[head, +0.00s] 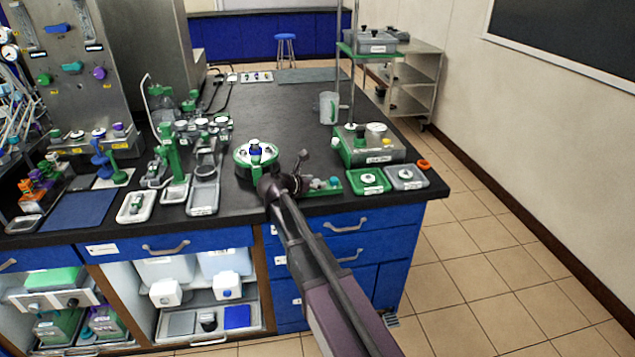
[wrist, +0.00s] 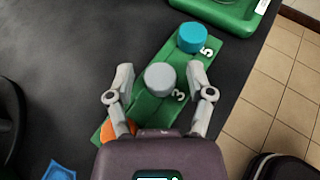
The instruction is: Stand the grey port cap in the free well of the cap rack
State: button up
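The green cap rack (wrist: 150,106) runs diagonally through the wrist view, and it also shows in the head view (head: 327,190) near the bench's front edge. The grey port cap (wrist: 160,77) is at the rack, beside the number 3. My gripper (wrist: 160,82) is open, with one finger on each side of the grey cap and visible gaps between. A blue cap (wrist: 191,37) stands by the number 5. Part of an orange cap (wrist: 117,132) shows at the near end, partly hidden by my gripper. I see no empty well; my gripper's body hides part of the rack.
A green tray (head: 370,181) and a grey tray (head: 406,178) lie right of the rack. A round green-rimmed device (head: 256,156) stands left of my gripper. An orange ring (head: 424,164) lies near the bench's right edge.

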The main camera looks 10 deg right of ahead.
jog(key=shift+r, duration=0.15)
jog(key=shift+s+a+r+p, duration=0.1)
jog(key=shift+a+r+p, duration=0.05)
jog(key=shift+p, duration=0.15)
jog(key=p+v, duration=0.4)
jog(key=v, duration=0.7)
jog(key=shift+s+a, duration=0.2)
jog(key=shift+a, duration=0.1)
jog(key=shift+d, duration=0.1)
jog(key=shift+s+d+f+m, duration=0.25)
jog(key=shift+d+m, duration=0.05)
jog(key=s+d+f+m+g+y, duration=0.4)
jog(key=s+f+m+y, duration=0.1)
jog(key=s+m, duration=0.6)
jog(key=s+d+f+m+g+y, duration=0.3)
jog(key=s+d+f+m+y, duration=0.2)
jog(key=s+m, duration=0.6)
jog(key=f+m, duration=0.1)
jog(key=m, duration=0.1)
jog(key=shift+d+m+g+y, duration=0.2)
jog(key=shift+m+g+y, duration=0.1)
jog(key=shift+g+y, duration=0.1)
